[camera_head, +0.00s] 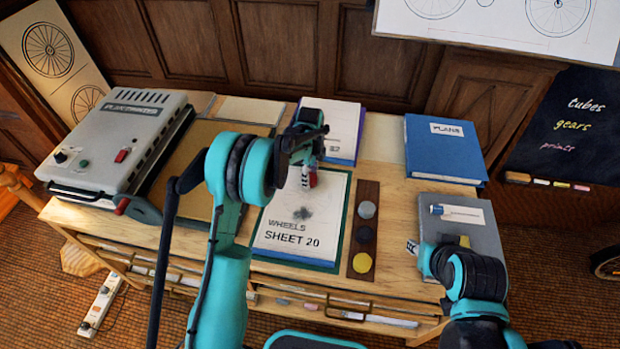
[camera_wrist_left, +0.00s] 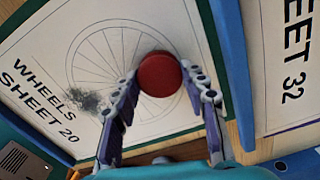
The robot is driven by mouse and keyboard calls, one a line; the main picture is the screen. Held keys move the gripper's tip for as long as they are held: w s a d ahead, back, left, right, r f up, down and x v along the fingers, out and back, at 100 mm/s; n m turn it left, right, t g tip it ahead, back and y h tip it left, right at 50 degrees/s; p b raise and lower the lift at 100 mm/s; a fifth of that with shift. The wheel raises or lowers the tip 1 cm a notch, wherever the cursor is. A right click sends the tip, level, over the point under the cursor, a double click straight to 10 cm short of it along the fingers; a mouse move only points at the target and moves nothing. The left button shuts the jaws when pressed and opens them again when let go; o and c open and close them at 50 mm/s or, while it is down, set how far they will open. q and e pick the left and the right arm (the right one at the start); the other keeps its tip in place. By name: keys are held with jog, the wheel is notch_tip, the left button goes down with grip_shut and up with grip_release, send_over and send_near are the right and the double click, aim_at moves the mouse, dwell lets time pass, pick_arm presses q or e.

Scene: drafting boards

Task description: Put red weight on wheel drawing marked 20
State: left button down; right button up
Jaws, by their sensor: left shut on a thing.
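My left gripper (camera_head: 309,170) is shut on the red weight (camera_head: 312,180), a small red disc. It is over the upper part of the wheel drawing marked SHEET 20 (camera_head: 275,240). In the left wrist view the weight (camera_wrist_left: 159,74) sits between the two fingertips (camera_wrist_left: 161,80) and covers part of the spoked wheel on the sheet (camera_wrist_left: 95,30). I cannot tell whether the weight touches the paper. A dark smudge (camera_wrist_left: 88,100) lies near the wheel's edge. My right gripper (camera_head: 412,248) is at the grey binder, and its finger state is unclear.
A brown strip (camera_head: 368,188) right of the sheet holds grey, dark and yellow weights. Sheet 32 (camera_head: 343,125) lies behind. A blue PLANS binder (camera_head: 440,150) and grey binder (camera_head: 465,235) are at right. A grey machine (camera_head: 125,135) stands at left.

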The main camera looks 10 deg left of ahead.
pick_arm(q)
jog(key=shift+r, duration=0.1)
jog(key=shift+f, duration=0.25)
jog(key=c, duration=0.8)
grip_release()
jog(key=shift+c, duration=0.2)
jog(key=shift+r, duration=0.1)
jog(key=shift+r, duration=0.1)
